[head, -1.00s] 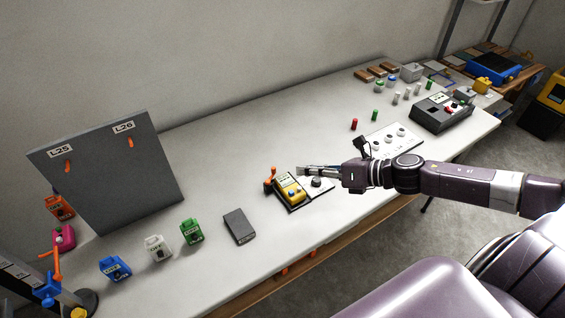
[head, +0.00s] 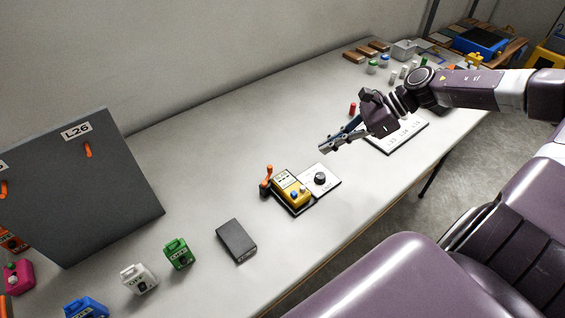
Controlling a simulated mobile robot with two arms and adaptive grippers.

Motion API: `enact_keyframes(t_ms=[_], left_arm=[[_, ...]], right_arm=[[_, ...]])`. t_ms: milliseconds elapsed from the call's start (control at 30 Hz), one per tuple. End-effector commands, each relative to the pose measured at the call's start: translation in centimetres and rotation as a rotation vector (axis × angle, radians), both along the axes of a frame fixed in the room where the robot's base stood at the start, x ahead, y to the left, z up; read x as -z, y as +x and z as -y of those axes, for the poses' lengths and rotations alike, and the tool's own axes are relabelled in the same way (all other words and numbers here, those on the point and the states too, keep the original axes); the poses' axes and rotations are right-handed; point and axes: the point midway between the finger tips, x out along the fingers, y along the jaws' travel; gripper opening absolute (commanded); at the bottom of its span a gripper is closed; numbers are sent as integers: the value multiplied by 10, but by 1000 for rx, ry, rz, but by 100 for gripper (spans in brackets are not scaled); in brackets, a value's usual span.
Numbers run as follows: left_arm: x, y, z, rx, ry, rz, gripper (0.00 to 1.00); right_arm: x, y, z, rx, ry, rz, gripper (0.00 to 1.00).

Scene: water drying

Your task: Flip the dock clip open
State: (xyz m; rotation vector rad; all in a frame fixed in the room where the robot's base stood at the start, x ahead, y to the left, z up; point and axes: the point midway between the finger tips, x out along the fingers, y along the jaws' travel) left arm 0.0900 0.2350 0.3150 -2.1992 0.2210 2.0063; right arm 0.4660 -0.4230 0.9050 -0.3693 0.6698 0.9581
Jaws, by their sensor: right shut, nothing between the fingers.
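A yellow meter (head: 292,188) lies in a dark dock (head: 297,208) near the table's front edge. The orange dock clip (head: 266,180) stands up at the dock's left end, beside the meter and not across its face. A black round knob (head: 320,179) sits on the white plate (head: 329,172) at the dock's right. My right gripper (head: 322,148) is shut and empty. It hangs above the table, behind and to the right of the dock, apart from the clip. My left gripper is out of view.
A dark grey box (head: 236,240) lies left of the dock. The table behind the dock is clear. A white board (head: 400,137) lies under my right arm.

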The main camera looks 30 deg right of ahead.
Motion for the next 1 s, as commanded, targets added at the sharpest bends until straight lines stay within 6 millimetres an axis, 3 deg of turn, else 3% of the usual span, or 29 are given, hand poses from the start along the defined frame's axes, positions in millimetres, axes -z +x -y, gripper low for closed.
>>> enact_keyframes(t_ms=[533, 833, 1000], left_arm=[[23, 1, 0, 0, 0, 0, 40], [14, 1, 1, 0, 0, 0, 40], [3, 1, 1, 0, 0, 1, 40]], right_arm=[[36, 23, -35, 0, 7, 6, 0], [66, 43, -68, 0, 8, 3, 0], [63, 55, -87, 0, 5, 3, 0]])
